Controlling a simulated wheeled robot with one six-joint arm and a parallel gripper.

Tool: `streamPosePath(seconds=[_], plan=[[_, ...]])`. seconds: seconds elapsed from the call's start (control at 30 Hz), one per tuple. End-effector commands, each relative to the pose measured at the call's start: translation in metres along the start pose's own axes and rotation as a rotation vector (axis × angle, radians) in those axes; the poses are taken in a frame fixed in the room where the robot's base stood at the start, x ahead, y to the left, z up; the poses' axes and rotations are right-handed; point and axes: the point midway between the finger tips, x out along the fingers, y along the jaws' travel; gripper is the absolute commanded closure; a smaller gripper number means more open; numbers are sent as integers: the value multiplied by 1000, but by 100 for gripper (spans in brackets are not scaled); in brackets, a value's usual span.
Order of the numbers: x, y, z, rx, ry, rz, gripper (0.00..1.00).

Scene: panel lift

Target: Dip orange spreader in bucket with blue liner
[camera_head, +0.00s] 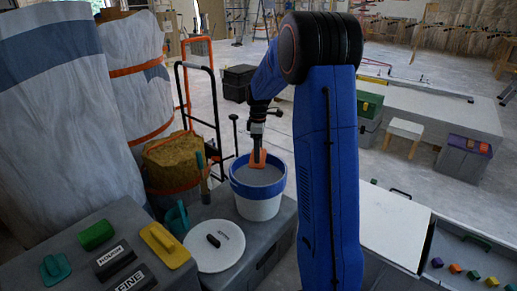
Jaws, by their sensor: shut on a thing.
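The bucket with the blue liner (257,205) stands on a grey bench, white below with a blue band around its top. Grey material fills much of it. The orange spreader (257,158) is upright over the bucket's opening, its lower edge at or just above the grey surface; I cannot tell whether it touches. My gripper (257,140) is above the bucket, pointing down and shut on the spreader's upper part. The jaws are small and dark in this view. My blue arm stands right of the bucket.
A white round lid (215,248) lies left of the bucket, near a teal jug (177,219). A yellow float (165,245) and a green block (96,235) lie on the grey box at left. Large wrapped rolls (55,90) and a hand truck (200,90) stand behind.

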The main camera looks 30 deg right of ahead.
Motion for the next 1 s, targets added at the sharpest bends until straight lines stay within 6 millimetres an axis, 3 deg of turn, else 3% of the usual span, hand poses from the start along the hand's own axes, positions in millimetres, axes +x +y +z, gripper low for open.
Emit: streamPosePath(seconds=[1.0], plan=[[97,0,0,-1,0,-1,57]])
